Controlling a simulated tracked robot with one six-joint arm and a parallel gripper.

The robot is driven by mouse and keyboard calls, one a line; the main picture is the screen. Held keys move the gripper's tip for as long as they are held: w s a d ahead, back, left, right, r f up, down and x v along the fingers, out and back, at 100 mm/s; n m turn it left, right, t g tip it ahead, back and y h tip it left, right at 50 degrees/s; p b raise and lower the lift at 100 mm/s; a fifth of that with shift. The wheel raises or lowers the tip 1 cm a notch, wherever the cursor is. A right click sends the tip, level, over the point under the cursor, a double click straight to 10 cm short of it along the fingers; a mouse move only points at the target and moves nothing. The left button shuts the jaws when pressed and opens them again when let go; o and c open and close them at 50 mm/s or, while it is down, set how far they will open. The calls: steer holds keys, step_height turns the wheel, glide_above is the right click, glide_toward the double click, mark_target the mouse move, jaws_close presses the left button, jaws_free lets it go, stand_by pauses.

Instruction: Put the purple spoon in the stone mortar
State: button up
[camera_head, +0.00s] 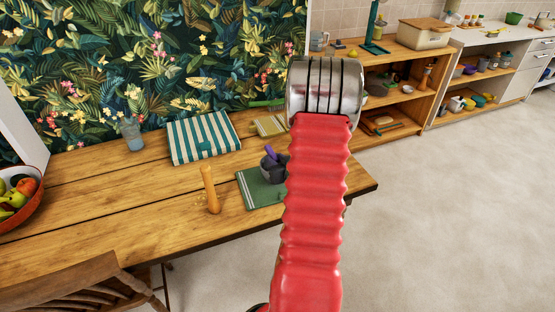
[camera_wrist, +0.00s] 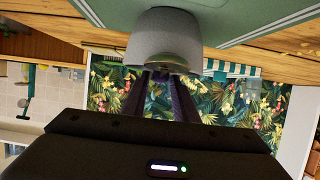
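The dark grey stone mortar (camera_head: 272,172) stands upright on a green mat or book on the table. In the upside-down wrist view the mortar (camera_wrist: 165,38) is large and close. The purple spoon (camera_head: 268,151) sticks up at the mortar's mouth; how deep it sits is hidden. My gripper (camera_wrist: 164,82) is at the mortar's rim, its two dark fingers pointing at the mouth. Wallpaper shows in the gap between the fingers, so they look apart. In the head view my red-sleeved arm hides most of the gripper.
The green mat (camera_head: 250,190) lies near the table's right end. A chair (camera_head: 75,285) stands in front.

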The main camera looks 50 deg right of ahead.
steer(key=shift+o, duration=1.3)
steer(key=shift+r, duration=0.15)
steer(key=shift+r, duration=0.2)
steer(key=v, duration=1.2)
